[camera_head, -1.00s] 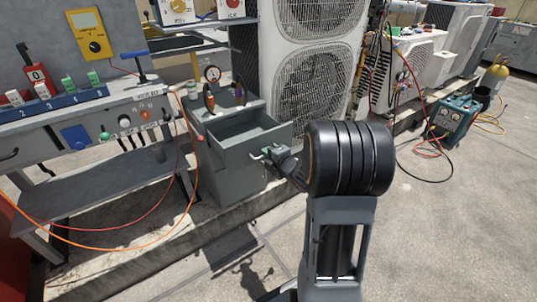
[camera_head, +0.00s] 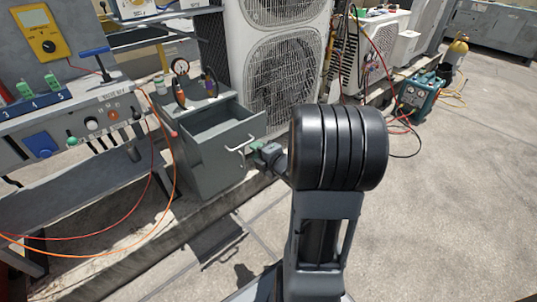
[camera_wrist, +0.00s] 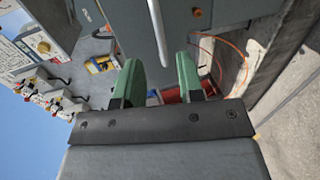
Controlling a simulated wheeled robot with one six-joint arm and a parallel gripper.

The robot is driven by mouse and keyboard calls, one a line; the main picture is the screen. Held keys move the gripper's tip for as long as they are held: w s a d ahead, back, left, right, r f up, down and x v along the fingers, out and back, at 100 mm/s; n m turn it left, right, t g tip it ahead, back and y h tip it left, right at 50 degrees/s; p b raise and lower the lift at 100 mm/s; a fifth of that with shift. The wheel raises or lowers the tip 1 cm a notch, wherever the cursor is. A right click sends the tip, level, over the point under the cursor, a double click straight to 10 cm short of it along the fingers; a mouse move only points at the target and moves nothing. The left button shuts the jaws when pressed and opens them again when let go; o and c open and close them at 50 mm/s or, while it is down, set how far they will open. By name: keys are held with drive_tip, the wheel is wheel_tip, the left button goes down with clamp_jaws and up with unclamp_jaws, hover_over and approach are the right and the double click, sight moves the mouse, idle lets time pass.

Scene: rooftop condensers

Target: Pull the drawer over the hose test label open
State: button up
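The grey drawer (camera_head: 250,127) stands pulled out from the top of a small grey cabinet (camera_head: 221,172), and its empty-looking inside shows. Its pale bar handle (camera_head: 240,145) is on the front. No label on the cabinet can be read. My gripper (camera_head: 258,152) is just right of the handle in the head view. In the wrist view my gripper (camera_wrist: 157,62) has two green fingers spread apart with nothing held. The handle (camera_wrist: 155,30) shows ahead, in line with the gap between the fingers; the drawer front (camera_wrist: 184,22) lies behind it.
Bottles and a gauge (camera_head: 180,67) stand on the cabinet top. A workbench with knobs (camera_head: 92,123) is at the left, with orange and red hoses hanging before it. A tall white condenser (camera_head: 283,75) stands behind. The concrete floor at the right is mostly clear.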

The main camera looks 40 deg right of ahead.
drive_tip(key=b+v, duration=0.6)
drive_tip(key=b, duration=0.1)
drive_tip(key=shift+s, duration=0.15)
idle(0.5)
